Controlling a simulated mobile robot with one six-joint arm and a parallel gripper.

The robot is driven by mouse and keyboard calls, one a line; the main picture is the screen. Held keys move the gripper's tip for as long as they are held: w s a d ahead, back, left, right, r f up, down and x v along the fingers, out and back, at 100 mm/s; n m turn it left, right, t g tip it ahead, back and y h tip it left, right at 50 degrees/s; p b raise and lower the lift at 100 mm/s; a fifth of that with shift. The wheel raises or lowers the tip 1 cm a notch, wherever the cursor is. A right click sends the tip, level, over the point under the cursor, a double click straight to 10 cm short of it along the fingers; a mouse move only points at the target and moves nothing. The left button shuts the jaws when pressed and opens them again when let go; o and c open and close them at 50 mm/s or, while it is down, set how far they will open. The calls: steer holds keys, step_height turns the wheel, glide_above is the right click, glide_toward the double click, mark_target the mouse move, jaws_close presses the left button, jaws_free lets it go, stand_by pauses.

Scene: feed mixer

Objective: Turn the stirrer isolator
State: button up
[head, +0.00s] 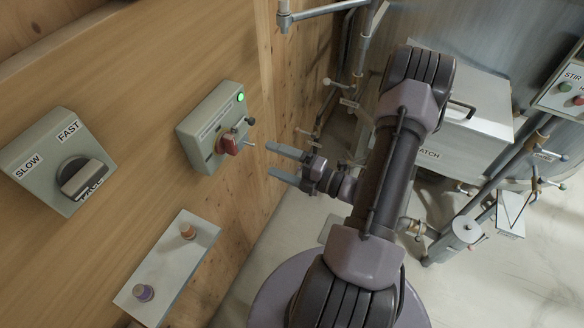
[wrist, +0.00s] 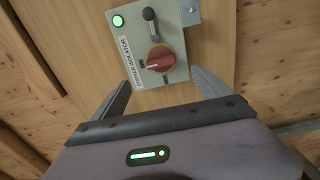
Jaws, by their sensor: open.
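The stirrer isolator is a grey-green box (head: 200,122) on the wooden wall, with a red rotary handle (head: 229,144) and a lit green lamp (head: 239,97). In the wrist view the red handle (wrist: 160,58) sits on a dark and yellow surround, beside an isolator label (wrist: 130,62). A black lever (wrist: 150,24) is above it, and the green lamp (wrist: 118,21) is lit. My gripper (head: 279,162) is open and empty, to the right of the handle and apart from it. In the wrist view its two fingers (wrist: 160,90) stand apart below the handle.
A SLOW/FAST selector box (head: 50,160) is on the wall at left. A pale plate (head: 168,262) with two knobs is below the isolator. A metal tank with a hatch box (head: 470,115), pipes and valves stands at right. The space between my gripper and the isolator looks clear.

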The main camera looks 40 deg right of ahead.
steer(key=v, duration=0.5)
steer(key=shift+s, duration=0.1)
steer(key=shift+a, duration=0.1)
